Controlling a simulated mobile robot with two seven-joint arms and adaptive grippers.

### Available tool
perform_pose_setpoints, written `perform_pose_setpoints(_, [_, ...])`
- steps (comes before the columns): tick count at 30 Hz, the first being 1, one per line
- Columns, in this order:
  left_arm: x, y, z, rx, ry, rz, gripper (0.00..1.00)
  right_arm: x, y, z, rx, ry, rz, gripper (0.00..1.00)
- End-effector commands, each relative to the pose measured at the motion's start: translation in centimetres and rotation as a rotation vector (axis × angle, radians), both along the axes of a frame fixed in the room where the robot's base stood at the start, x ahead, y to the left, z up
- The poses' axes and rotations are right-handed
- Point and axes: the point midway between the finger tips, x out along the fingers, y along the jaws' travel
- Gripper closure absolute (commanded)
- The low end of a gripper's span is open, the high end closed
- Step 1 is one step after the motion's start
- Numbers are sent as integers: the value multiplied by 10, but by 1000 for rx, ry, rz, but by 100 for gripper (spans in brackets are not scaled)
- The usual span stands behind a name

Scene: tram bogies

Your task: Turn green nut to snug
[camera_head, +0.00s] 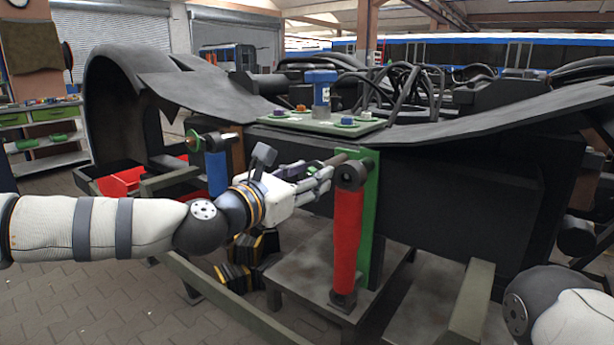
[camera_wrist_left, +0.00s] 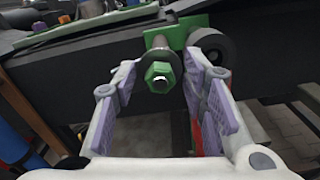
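The green hex nut (camera_wrist_left: 159,77) sits on a bolt end that sticks out from a green bracket (camera_wrist_left: 197,22) in the left wrist view. My left gripper (camera_head: 322,176) is open, with one finger on each side of the nut's line and gaps visible between nut and fingers. In the head view the gripper is at the top of the red damper (camera_head: 347,235), in front of the green upright plate (camera_head: 370,205). There the nut is mostly hidden by the fingers. My right gripper is out of view; only part of my right arm shows at the lower right.
A green plate (camera_head: 300,124) with a blue post (camera_head: 321,88) and several coloured nuts lies on the bogie frame above. A blue damper (camera_head: 216,173) hangs left of my wrist. Dark frame beams (camera_head: 460,200) fill the right. A red bin (camera_head: 122,182) stands at the left.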

Motion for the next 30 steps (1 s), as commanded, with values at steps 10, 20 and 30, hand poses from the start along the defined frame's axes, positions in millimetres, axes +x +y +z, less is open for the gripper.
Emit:
perform_pose_setpoints(10, [0,0,0,0,0,0,100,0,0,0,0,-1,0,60])
perform_pose_setpoints(20, [0,0,0,23,-17,0,100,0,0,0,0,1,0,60])
perform_pose_setpoints(30, [-1,0,-1,202,-146,0,100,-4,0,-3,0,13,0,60])
